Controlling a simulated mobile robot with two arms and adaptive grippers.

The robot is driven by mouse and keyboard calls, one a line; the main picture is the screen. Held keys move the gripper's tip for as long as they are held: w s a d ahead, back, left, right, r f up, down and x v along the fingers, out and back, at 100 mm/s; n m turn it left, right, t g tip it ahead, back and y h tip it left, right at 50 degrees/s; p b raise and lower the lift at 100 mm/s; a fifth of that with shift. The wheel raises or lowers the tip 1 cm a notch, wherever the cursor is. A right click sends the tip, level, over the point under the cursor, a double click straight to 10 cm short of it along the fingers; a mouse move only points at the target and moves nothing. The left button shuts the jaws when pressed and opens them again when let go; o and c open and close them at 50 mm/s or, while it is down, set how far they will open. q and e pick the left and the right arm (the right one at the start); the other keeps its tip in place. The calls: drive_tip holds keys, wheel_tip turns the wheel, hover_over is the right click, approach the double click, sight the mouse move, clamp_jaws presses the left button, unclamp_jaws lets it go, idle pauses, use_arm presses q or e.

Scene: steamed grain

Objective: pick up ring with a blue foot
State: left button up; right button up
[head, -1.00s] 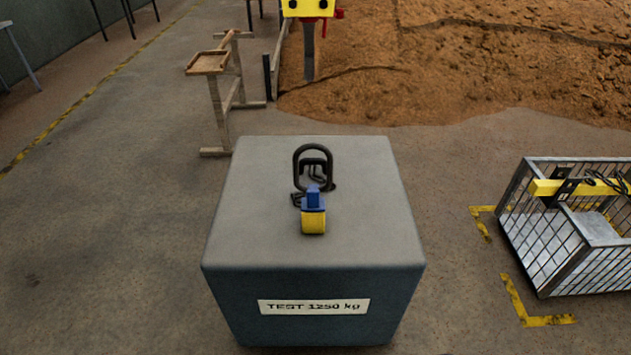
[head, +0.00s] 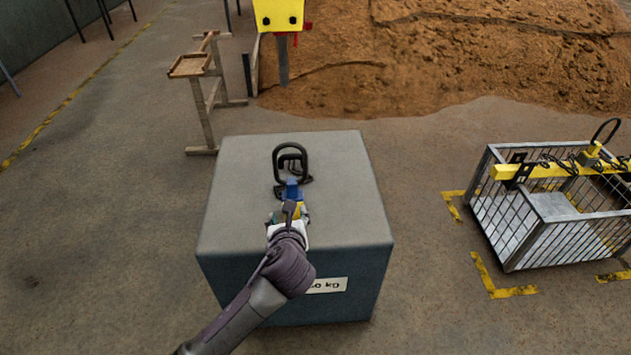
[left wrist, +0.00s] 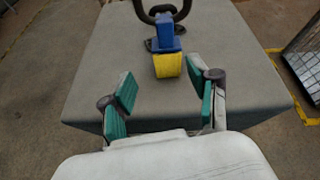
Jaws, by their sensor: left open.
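The ring with a blue foot stands on top of the grey test block (head: 235,200). I see it as a yellow rounded part with a blue part behind it. In the head view its blue part (head: 292,188) shows, and my left gripper hides much of the yellow. In the left wrist view the yellow part (left wrist: 168,66) is just beyond my open left gripper (left wrist: 160,86), slightly right of the middle between its green-padded fingers. In the head view the left gripper (head: 288,214) is over the block's top, close to the ring. My right gripper is not in view.
A dark lifting shackle (head: 291,148) stands upright on the block just behind the blue part. A barred metal crate (head: 545,207) stands on the floor at right. A wooden stand (head: 203,108) and a sand heap (head: 440,60) are farther back.

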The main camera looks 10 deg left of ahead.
sight(292, 188)
use_arm(q)
drive_tip(key=w, duration=0.2)
drive_tip(key=w+f+m+b, duration=0.1)
drive_tip(key=w, duration=0.2)
drive_tip(key=w+m+b, duration=0.1)
drive_tip(key=w, duration=0.2)
drive_tip(key=shift+w+a+f+t, duration=0.25)
drive_tip(key=shift+a+f+t, duration=0.1)
drive_tip(key=shift+f+t, duration=0.05)
drive_tip(key=shift+w+a+f+b, duration=0.2)
drive_tip(key=shift+w+b, duration=0.15)
drive_tip(key=shift+w, duration=0.15)
drive_tip(key=b+x, duration=0.2)
drive_tip(key=x, duration=0.2)
drive_tip(key=shift+a, duration=0.2)
drive_tip(key=shift+w, duration=0.25)
drive_tip(key=shift+a+f, duration=0.1)
clamp_jaws()
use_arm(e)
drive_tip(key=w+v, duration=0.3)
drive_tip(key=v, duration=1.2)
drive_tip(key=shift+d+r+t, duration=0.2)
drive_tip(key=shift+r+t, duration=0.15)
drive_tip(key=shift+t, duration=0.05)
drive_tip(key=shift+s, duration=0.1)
